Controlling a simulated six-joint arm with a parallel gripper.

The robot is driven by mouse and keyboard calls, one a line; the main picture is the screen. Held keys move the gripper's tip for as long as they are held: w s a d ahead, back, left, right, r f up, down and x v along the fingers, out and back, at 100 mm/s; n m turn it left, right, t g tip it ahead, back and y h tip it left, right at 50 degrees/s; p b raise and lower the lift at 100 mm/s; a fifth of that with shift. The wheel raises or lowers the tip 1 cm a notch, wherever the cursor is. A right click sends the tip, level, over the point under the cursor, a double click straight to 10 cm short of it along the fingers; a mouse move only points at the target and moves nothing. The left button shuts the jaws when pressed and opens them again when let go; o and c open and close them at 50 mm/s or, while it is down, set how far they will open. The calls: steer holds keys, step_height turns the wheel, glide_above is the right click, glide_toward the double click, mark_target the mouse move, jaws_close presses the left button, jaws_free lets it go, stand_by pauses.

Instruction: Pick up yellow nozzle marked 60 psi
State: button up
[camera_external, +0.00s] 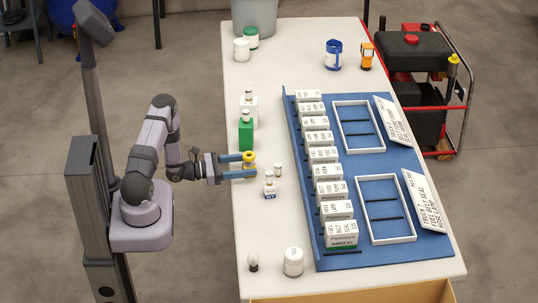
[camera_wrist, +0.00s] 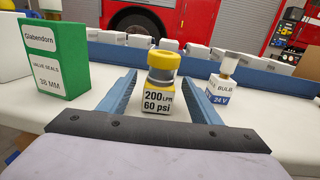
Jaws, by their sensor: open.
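The yellow nozzle (camera_wrist: 163,62) stands upright on a small white box marked "200 LPM 60 psi" (camera_wrist: 159,102) in the wrist view. In the external view the yellow nozzle (camera_external: 249,157) shows near the left edge of the white table. My gripper (camera_external: 243,165) is open, with its two blue fingers on either side of the nozzle. In the wrist view my gripper's fingers (camera_wrist: 158,95) reach forward left and right of the nozzle and its box, with visible gaps.
A green "Valve seals 38 MM" box (camera_wrist: 62,60) stands close left of the fingers. A "24 V" bulb box (camera_wrist: 226,88) stands to the right. A blue board (camera_external: 400,251) with a row of white boxes (camera_external: 330,188) and two white frames lies beyond. The table's front-left area is mostly clear.

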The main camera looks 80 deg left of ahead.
steer(key=shift+w, duration=0.9)
steer(key=c, duration=1.3)
steer(key=shift+a, duration=0.1)
steer(key=shift+r, duration=0.1)
steer(key=shift+r, duration=4.95)
